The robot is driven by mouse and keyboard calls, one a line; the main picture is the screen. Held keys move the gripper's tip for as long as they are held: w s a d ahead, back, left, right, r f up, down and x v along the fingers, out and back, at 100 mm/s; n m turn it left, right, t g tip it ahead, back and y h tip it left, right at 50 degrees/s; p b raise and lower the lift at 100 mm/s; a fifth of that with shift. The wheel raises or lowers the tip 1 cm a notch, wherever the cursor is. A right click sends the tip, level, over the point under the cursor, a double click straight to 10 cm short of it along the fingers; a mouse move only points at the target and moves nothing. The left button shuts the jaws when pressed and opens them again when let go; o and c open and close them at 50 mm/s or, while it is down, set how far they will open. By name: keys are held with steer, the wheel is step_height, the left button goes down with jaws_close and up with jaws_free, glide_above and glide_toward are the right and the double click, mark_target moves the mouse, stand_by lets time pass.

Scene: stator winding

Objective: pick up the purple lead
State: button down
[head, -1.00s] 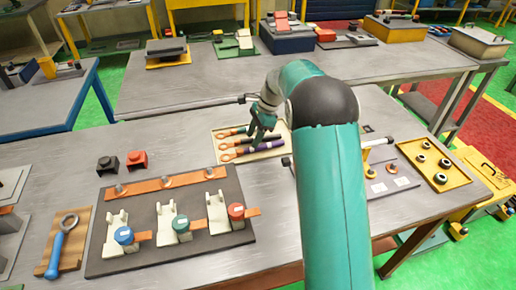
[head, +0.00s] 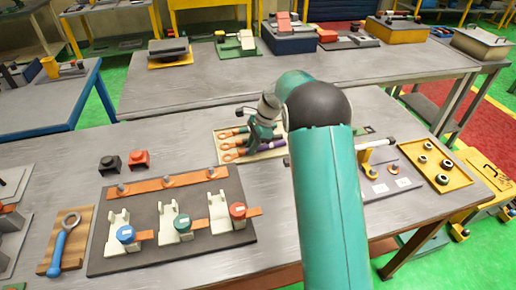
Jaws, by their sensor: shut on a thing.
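The purple lead (head: 276,146) lies along the front of a light tray (head: 220,155) in the head view. It has a copper-coloured ring lug at its left end. My gripper (head: 253,148) points down over the tray and is shut on the purple lead. The fingers hide part of it, and I cannot tell whether it is clear of the tray. Other leads with copper-coloured lugs (head: 227,133) lie behind it, partly hidden by my gripper.
A dark board (head: 160,262) with white terminal holders and red, green and blue caps stands in front, left of my arm. Black and red blocks (head: 139,160) sit behind it. A yellow tray (head: 462,178) with rings is at the right. The bench's left rear is clear.

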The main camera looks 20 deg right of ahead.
steer(key=shift+r, duration=0.1)
steer(key=shift+r, duration=0.6)
steer(key=s+a+r, duration=0.6)
steer(key=s+r, duration=0.5)
steer(key=s, duration=0.1)
steer(key=shift+s+r, duration=0.3)
steer(key=shift+s, duration=0.1)
